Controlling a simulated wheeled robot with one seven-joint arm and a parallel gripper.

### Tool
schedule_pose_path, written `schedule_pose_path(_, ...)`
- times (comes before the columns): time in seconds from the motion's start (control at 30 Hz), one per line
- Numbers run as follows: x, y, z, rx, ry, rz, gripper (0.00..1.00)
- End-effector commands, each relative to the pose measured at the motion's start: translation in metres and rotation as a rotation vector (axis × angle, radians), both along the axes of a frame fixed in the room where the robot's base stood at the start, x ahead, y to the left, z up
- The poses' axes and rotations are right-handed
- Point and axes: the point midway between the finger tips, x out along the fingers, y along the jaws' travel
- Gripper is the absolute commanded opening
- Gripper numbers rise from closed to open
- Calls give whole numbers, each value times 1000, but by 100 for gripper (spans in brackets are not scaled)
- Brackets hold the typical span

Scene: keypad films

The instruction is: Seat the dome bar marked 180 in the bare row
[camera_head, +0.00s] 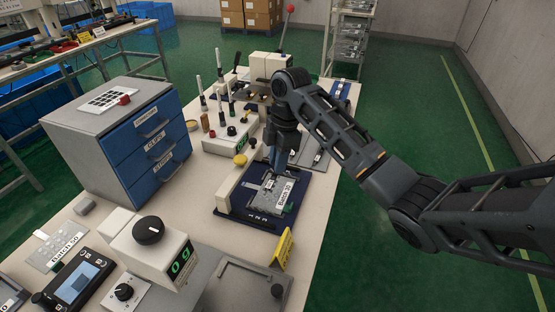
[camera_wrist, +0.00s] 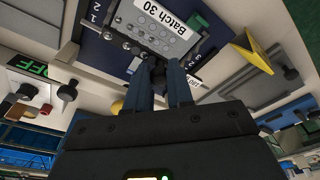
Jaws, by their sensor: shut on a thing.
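My gripper (camera_head: 272,172) points down over the work plate and is shut on a small dark piece (camera_wrist: 158,72), mostly hidden between the fingertips; I cannot read a mark on it. The gripper also shows in the wrist view (camera_wrist: 165,82). Below it is a grey metal plate (camera_head: 262,202) labelled "Batch 30", lying on a dark blue base (camera_head: 233,216). In the wrist view the grey plate (camera_wrist: 143,38) has rows of small round domes close to the fingertips. Whether the held piece touches the plate, and which row is bare, I cannot tell.
A blue-drawer cabinet (camera_head: 160,139) stands left. A control box with knobs (camera_head: 230,138) and upright tools are behind the plate. A yellow sign (camera_head: 283,249) stands in front, near the table's right edge. A dial unit reading 09 (camera_head: 160,250) and a "Batch 50" plate (camera_head: 60,250) lie nearer.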

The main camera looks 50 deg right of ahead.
Motion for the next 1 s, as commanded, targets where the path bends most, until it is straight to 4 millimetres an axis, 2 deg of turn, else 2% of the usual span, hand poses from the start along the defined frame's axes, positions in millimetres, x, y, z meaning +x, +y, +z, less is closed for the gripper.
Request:
schedule_pose_path(0.07, 0, 0, 1, 0, 1, -1, 0)
schedule_pose_path(0.7, 0, 1, -52, 1, 0, 0, 0)
schedule_pose_path(1.0, 0, 0, -58, 1, 0, 1, 0)
